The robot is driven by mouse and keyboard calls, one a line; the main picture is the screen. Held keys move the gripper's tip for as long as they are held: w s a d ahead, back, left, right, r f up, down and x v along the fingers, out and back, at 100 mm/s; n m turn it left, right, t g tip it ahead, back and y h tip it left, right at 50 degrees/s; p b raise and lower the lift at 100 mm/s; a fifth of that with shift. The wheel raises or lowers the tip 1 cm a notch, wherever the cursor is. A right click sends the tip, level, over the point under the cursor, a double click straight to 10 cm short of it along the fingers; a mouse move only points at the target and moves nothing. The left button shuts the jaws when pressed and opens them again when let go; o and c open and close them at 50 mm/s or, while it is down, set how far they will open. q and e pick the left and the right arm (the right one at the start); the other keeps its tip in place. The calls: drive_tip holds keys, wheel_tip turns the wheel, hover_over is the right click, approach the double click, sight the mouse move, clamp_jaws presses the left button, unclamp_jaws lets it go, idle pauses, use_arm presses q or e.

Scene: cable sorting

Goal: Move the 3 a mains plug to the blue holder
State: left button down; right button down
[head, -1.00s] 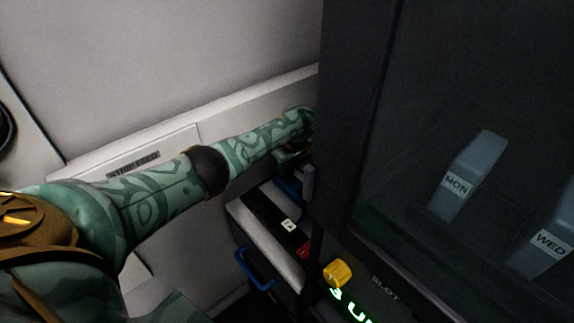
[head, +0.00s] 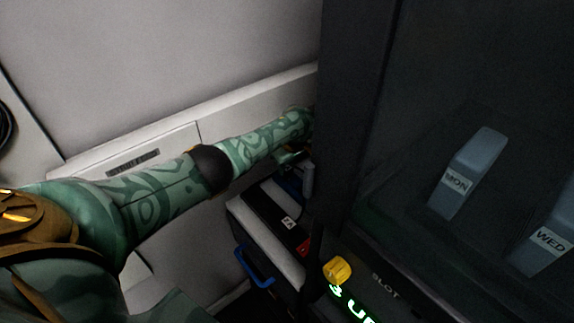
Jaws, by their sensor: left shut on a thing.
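My left gripper (head: 293,157) is at the far end of my patterned green arm, beside a dark upright post that hides part of it. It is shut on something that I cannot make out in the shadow. Just below it is a blue piece (head: 289,187), which looks like the blue holder, at the far end of a black strip. A small grey upright piece (head: 309,178) stands at its right side. I cannot tell whether the held thing touches the holder. No mains plug can be clearly picked out. My right gripper is not in view.
The black strip (head: 264,207) bears a white label and a red part (head: 304,246) on a pale-topped cabinet. A blue handle (head: 254,268) juts from its front. A yellow knob (head: 337,270) sits by green lit letters. The dark cabinet at right holds pale boxes marked MON (head: 466,175) and WED (head: 548,242).

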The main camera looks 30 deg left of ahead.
use_arm(q)
drive_tip(key=shift+f, duration=0.4)
idle(0.5)
drive_tip(key=c, duration=0.5)
unclamp_jaws()
drive_tip(key=shift+w+a+p+v, duration=0.1)
drive_tip(key=shift+a+p+v, duration=0.15)
drive_tip(key=shift+p+v, duration=0.9)
drive_tip(key=shift+w+a+p+v, duration=0.1)
drive_tip(key=shift+a+p+v, duration=0.15)
drive_tip(key=shift+p+v, duration=0.8)
drive_tip(key=shift+w+a+p+v, duration=0.1)
drive_tip(key=shift+a+p+v, duration=0.15)
drive_tip(key=shift+p+v, duration=0.9)
drive_tip(key=shift+r, duration=0.2)
